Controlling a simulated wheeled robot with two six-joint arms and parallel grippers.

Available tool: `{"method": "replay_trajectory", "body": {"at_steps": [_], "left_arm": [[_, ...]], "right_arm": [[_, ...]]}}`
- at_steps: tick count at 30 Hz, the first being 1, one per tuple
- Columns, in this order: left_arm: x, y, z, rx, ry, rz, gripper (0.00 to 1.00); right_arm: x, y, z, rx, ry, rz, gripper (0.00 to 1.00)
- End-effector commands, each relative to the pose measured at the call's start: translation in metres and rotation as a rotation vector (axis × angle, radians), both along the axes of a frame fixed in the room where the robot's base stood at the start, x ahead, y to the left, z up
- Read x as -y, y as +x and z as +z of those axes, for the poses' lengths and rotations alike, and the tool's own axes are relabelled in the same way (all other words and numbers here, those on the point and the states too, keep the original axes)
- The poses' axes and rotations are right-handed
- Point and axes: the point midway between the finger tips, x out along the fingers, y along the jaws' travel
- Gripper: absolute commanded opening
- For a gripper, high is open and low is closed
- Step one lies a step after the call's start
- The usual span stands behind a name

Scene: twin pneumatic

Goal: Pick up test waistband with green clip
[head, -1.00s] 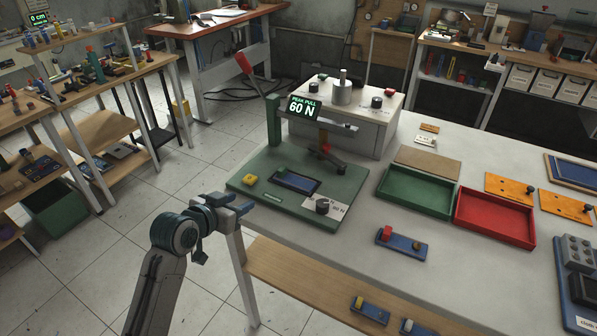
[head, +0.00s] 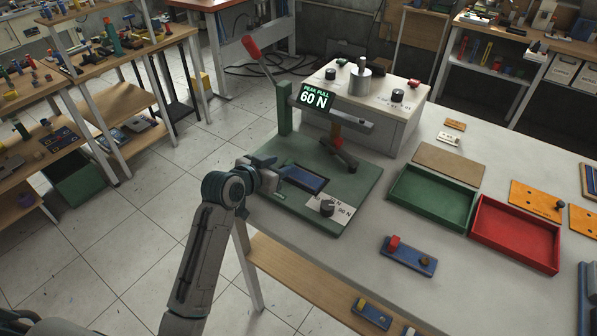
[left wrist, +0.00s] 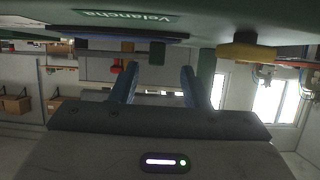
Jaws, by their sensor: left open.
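I cannot make out a waistband with a green clip for certain. A blue strip (head: 408,254) with a red block and a brown knob lies on the table's front part. Another blue strip (head: 371,313) with a yellow block lies on the lower shelf. My left gripper (head: 278,172) is open and empty at the left edge of the green tester base (head: 350,180), by its dark blue pad (head: 305,178). My right gripper is not in view.
A green tray (head: 432,198) and a red tray (head: 516,234) stand to the right. Open floor lies left of the table.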

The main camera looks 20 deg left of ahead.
Motion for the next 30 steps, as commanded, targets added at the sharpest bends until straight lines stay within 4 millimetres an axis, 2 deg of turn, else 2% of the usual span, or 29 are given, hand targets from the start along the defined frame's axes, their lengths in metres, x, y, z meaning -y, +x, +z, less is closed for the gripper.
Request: {"method": "replay_trajectory", "body": {"at_steps": [3, 8, 17, 24, 30], "left_arm": [[0.01, 0.014, -0.005, -0.003, -0.005, 0.0, 0.42], [0.016, 0.031, -0.014, -0.001, -0.002, 0.0, 0.42], [0.017, 0.035, -0.018, 0.001, -0.001, 0.0, 0.42], [0.017, 0.035, -0.018, 0.0, -0.001, 0.0, 0.0], [0.017, 0.035, -0.018, 0.0, -0.001, 0.0, 0.0]], "right_arm": [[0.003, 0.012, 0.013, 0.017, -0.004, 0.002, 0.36], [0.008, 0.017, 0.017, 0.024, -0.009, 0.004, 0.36], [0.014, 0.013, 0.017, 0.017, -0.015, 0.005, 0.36], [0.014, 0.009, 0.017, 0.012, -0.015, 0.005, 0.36], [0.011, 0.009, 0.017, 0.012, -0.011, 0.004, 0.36]]}}
